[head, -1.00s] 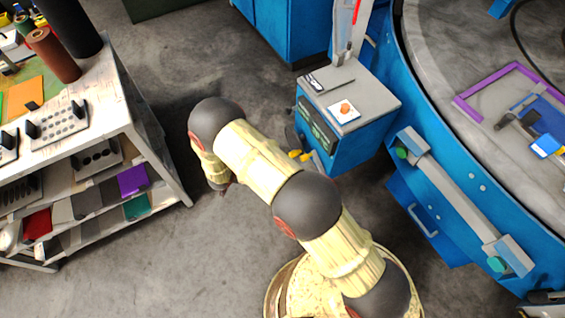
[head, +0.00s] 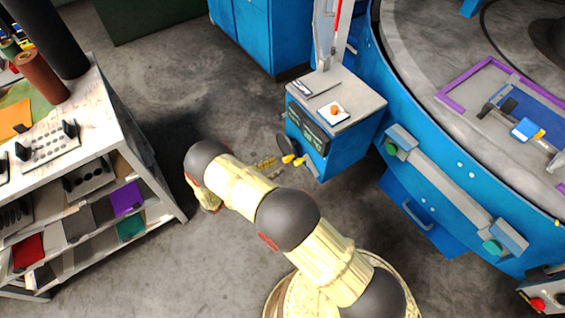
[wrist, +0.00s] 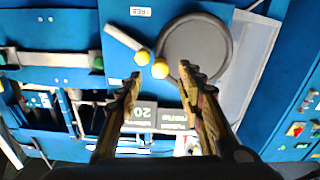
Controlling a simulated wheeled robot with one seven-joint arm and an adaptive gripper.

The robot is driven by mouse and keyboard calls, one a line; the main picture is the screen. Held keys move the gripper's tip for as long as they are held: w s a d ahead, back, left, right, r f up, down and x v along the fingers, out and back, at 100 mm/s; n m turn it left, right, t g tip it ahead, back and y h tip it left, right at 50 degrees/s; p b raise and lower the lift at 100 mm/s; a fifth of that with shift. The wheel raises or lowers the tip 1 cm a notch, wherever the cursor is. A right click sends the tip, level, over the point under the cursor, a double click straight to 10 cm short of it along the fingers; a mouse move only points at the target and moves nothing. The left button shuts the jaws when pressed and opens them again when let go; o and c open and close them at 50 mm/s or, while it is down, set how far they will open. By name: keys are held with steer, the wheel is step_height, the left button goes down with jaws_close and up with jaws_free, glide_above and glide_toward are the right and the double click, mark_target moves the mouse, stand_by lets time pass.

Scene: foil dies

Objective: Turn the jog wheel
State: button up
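The right fingertip overlaps the wheel's lower edge. In the head view the fingertips (head: 269,168) show just left of the wheel.
A grey lever (wrist: 122,40) with another yellow knob sits beside the wheel. Dark displays (wrist: 147,115) lie between the fingers. The blue cabinet (head: 349,148) stands against a large round blue machine (head: 445,190).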

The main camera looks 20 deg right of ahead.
mark_target(287, 147)
steer(key=shift+b+x, duration=0.3)
steer(key=shift+x, duration=2)
steer(key=c, duration=0.4)
jaws_close()
